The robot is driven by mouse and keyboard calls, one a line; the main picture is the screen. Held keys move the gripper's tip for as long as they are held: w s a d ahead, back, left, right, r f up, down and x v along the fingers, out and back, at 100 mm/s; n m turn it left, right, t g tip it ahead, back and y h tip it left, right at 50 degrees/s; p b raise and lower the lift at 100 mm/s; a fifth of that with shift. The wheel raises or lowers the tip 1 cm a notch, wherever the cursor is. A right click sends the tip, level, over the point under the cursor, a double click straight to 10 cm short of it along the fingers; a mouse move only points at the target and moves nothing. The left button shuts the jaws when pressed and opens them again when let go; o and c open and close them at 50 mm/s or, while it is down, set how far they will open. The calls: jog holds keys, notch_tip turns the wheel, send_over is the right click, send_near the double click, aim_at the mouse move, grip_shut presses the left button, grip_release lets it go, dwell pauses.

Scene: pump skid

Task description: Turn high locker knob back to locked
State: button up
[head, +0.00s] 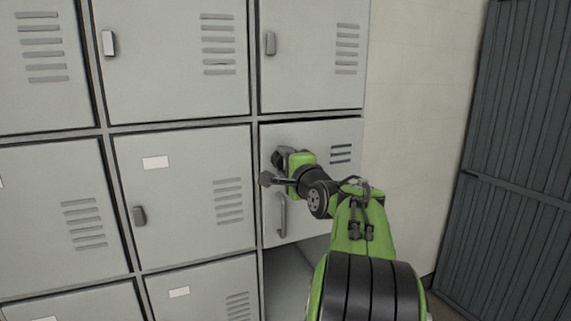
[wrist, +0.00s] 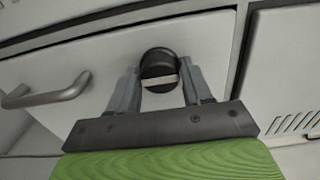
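The high locker door (head: 312,195) is light grey, with a bar handle (head: 282,216) low on its left side. In the head view the knob is mostly hidden behind my gripper. In the wrist view the knob (wrist: 157,66) is dark and round, with a pale bar across its lower part. My gripper (wrist: 158,72) is at the knob, with one finger on each side. The fingers stand apart and look open, with narrow gaps to the knob; contact is hard to tell. The handle also shows in the wrist view (wrist: 46,93), left of the fingers.
Other closed grey lockers surround this door, such as one with a latch (head: 139,215) on the left. An open, dark compartment (head: 290,280) lies below the door. Bare wall (head: 418,120) and a dark slatted panel (head: 515,150) are on the right.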

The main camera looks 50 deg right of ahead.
jog(key=shift+c, duration=1.2)
jog(key=shift+n, duration=0.3)
jog(key=n+b, duration=0.2)
jog(key=n, duration=0.1)
jog(key=shift+f+n+b, duration=0.15)
jog(key=shift+n+b, duration=0.15)
jog(key=shift+b, duration=0.1)
jog(key=n+b, duration=0.2)
jog(key=n, duration=0.2)
jog(key=shift+n, duration=0.3)
jog(key=n+b, duration=0.2)
jog(key=n, duration=0.2)
jog(key=n+b, duration=0.1)
jog(key=n, duration=0.4)
